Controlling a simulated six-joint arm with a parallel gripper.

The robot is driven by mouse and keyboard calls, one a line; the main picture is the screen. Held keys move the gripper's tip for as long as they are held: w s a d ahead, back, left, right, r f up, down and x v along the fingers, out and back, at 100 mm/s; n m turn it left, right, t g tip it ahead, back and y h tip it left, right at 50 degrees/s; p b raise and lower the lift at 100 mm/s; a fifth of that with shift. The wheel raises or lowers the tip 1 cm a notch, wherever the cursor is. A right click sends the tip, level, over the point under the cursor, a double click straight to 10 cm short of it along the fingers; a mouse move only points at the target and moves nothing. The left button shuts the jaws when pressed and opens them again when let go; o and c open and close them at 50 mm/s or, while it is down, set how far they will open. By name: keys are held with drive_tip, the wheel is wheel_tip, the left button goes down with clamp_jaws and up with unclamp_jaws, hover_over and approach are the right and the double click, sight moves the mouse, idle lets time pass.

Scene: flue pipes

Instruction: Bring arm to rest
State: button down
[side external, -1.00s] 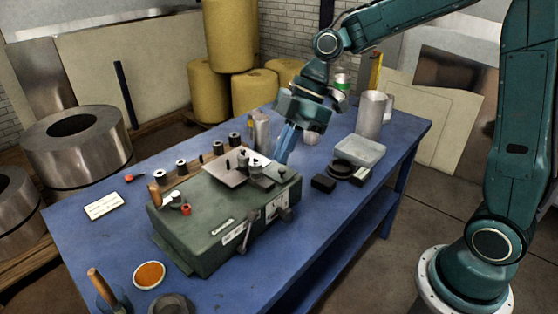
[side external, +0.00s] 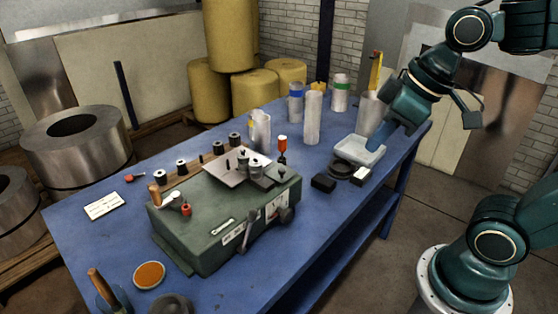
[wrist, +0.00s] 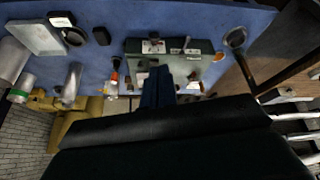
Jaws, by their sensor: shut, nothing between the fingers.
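My gripper (side external: 380,138) is at the right end of the blue table, in front of the white tray and pointing down and to the left in the side view. Its blue fingers are shut and empty. In the wrist view the shut fingers (wrist: 158,88) point toward the green machine (wrist: 190,62). In the side view the green machine (side external: 215,232) stands on the blue table (side external: 330,215), well to the left of my gripper. The gripper's fingertips overlap the edge of the white tray (side external: 352,150) in the picture; I cannot tell whether they touch it.
Several pipes and cylinders, one pale and upright (side external: 313,118), stand along the table's back. A red-topped tool (side external: 282,150) stands behind the machine. A black box (side external: 323,183) and dark ring (side external: 343,170) lie near the tray. Yellow rolls (side external: 230,38) and a metal coil (side external: 75,145) stand beyond.

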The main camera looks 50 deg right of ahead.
drive_tip(key=s+m, duration=0.1)
drive_tip(key=s+d+m, duration=0.1)
drive_tip(key=s, duration=0.1)
drive_tip(key=s+d+m+h, duration=0.1)
drive_tip(key=shift+s+f+t, duration=0.15)
drive_tip(key=shift+f+t, duration=0.1)
drive_tip(key=shift+t, duration=0.05)
